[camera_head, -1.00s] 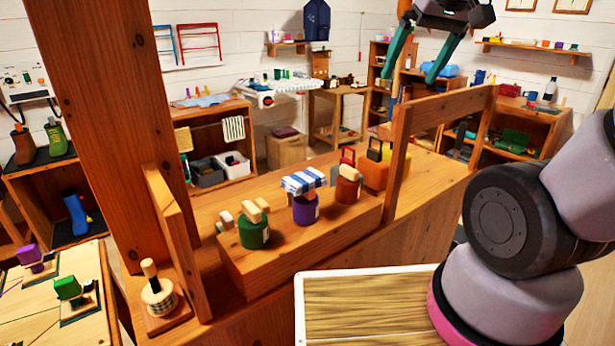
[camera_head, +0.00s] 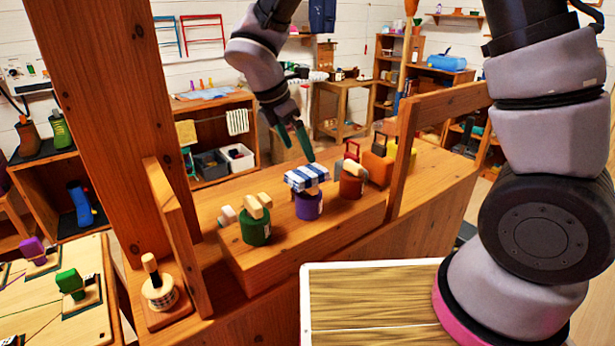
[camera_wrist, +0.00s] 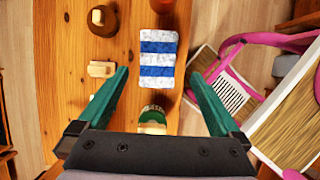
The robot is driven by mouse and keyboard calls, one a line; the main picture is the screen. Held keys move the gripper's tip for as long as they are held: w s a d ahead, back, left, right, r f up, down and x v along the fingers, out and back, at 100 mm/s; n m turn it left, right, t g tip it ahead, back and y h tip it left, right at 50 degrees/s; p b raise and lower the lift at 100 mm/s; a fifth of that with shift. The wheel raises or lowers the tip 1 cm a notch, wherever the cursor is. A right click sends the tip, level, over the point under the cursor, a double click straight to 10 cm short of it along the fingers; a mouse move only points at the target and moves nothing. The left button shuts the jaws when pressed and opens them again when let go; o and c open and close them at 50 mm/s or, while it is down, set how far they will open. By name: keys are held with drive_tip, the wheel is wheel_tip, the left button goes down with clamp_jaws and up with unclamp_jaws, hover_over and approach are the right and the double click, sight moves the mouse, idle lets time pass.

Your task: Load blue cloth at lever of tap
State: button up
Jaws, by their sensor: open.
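A blue-and-white striped cloth (camera_head: 306,177) lies draped over the top of a purple pot (camera_head: 309,205) on the raised wooden step. In the wrist view the cloth (camera_wrist: 157,60) lies flat, just beyond and between my fingertips. My gripper (camera_head: 296,142) is open and empty, pointing down above and slightly behind the cloth; its green fingers also show in the wrist view (camera_wrist: 158,76). A green pot (camera_head: 256,230) with a wooden bar on top stands left of the purple pot. I cannot tell which thing is the tap or its lever.
A brown-orange pot (camera_head: 351,184) and an orange block (camera_head: 378,168) stand right of the cloth. A wooden post (camera_head: 402,165) rises at the step's right end. A white-rimmed wooden tray (camera_head: 375,267) is in front. A pale blue cloth (camera_head: 206,94) lies on the back-left shelf.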

sight(307, 172)
drive_tip(key=x, duration=0.8)
drive_tip(key=shift+s+a, duration=0.1)
drive_tip(key=shift+a, duration=0.15)
drive_tip(key=c, duration=1.3)
